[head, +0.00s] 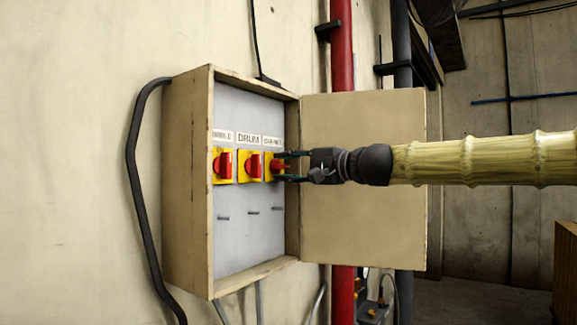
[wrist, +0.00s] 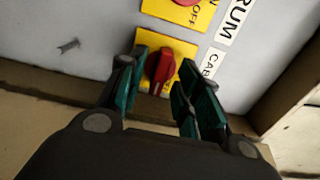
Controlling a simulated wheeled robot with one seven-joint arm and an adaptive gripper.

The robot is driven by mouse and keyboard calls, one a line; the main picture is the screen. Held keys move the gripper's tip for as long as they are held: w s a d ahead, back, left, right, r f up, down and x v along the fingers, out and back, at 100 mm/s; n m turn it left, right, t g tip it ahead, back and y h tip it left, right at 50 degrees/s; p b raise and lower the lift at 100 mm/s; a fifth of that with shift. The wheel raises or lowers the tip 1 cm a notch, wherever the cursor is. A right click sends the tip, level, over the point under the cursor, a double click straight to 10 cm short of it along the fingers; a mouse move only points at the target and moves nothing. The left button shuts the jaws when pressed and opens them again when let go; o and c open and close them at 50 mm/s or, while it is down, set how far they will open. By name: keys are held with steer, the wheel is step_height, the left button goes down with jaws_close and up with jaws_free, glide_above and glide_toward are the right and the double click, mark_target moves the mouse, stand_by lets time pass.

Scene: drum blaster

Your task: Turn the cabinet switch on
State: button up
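The cabinet switch is a red knob on a yellow plate (head: 270,166), the rightmost of three switches in the head view. In the wrist view its knob (wrist: 163,65) stands between my fingers, beside a partly hidden label starting "CAB" (wrist: 214,64). My gripper (head: 286,167) reaches in from the right. In the wrist view my gripper (wrist: 161,78) is open, with one finger on each side of the knob and narrow gaps showing. I cannot tell whether either finger touches it. Part of the yellow plate is hidden behind the right finger.
The DRUM switch (head: 250,165) and another switch (head: 222,165) sit left of it on the grey panel (head: 240,270). The box's wooden side walls (head: 188,190) stand out around the panel. The open door (head: 345,235) stands at the right behind my gripper. A red pipe (head: 342,50) runs behind.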

jaws_close()
steer(key=shift+f+b, duration=0.15)
steer(key=shift+b, duration=0.3)
steer(key=n+b, duration=1.7)
steer(key=b, duration=0.1)
steer(key=shift+n, duration=0.6)
